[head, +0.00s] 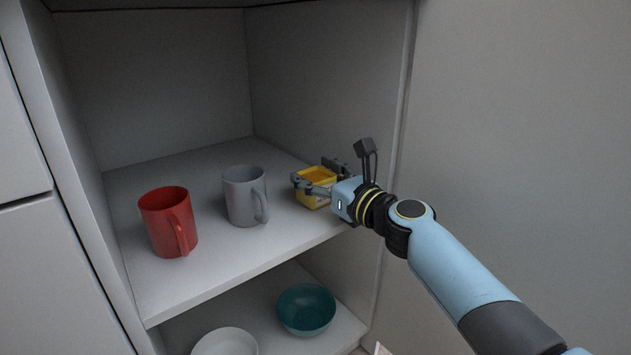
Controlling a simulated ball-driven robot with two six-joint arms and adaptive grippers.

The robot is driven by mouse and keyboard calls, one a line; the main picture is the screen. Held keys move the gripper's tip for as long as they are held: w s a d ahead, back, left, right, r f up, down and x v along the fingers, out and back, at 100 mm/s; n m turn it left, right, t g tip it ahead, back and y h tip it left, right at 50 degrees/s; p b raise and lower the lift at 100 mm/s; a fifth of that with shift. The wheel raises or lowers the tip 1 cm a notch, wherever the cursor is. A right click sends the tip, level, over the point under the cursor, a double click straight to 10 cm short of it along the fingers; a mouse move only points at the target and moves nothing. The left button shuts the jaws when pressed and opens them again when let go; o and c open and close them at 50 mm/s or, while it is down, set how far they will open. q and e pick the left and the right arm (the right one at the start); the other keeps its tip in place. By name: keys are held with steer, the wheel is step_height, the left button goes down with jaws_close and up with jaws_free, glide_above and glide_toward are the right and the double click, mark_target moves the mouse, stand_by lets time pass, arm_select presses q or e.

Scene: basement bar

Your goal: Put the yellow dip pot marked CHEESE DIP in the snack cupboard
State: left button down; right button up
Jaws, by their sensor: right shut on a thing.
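A yellow dip pot (312,199) is at the right end of the upper shelf (215,275) inside an open cupboard. Its top shows orange-yellow; no marking can be read on it. My right gripper (318,181) reaches in from the right and is shut on the yellow pot, with a finger on either side of it. The pot looks upright, on or just above the shelf; I cannot tell which. My left gripper does not show.
A grey mug (242,196) stands just left of the pot, and a red mug (167,222) stands further left. A teal bowl (306,310) and a white bowl (226,343) are on the lower shelf. The cupboard's right wall is close to my gripper. The back of the upper shelf is clear.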

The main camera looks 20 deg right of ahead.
steer(key=shift+f, duration=0.15)
steer(key=o, duration=1.5)
steer(key=shift+r, duration=0.2)
